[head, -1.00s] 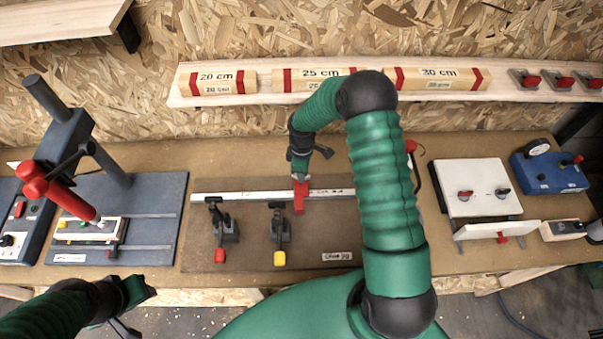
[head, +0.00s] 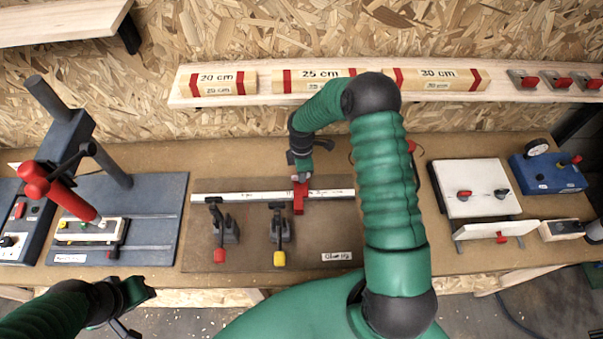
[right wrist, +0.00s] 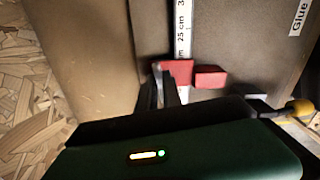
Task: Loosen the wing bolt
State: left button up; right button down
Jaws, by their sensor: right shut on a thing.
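A red stop (head: 299,203) sits on the white measuring rail (head: 245,197) of the brown glue jig board (head: 330,225). My right gripper (head: 300,177) points down at the rail end of this stop and is shut there. In the right wrist view, the gripper's dark fingers (right wrist: 170,88) are at the red stop (right wrist: 210,77), beside the rail's scale. The wing bolt itself is hidden by the fingers; the grip is at its place on the stop. My left gripper (head: 138,291) hangs at the lower left, away from the jig; its jaw opening is unclear.
Two toggle clamps, one red-tipped (head: 219,255) and one yellow-tipped (head: 279,258), stand in front of the rail. A drill-press-like stand (head: 75,135) is at left and a white fixture (head: 475,188) at right. A shelf (head: 350,96) with labelled wooden blocks runs behind.

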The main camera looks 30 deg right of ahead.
jog(key=c, duration=1.7)
grip_release()
jog(key=shift+o, duration=1)
jog(key=shift+w+d, duration=0.1)
notch_tip(320, 180, up, 17)
jog(key=b, duration=0.3)
jog(key=shift+f, duration=0.15)
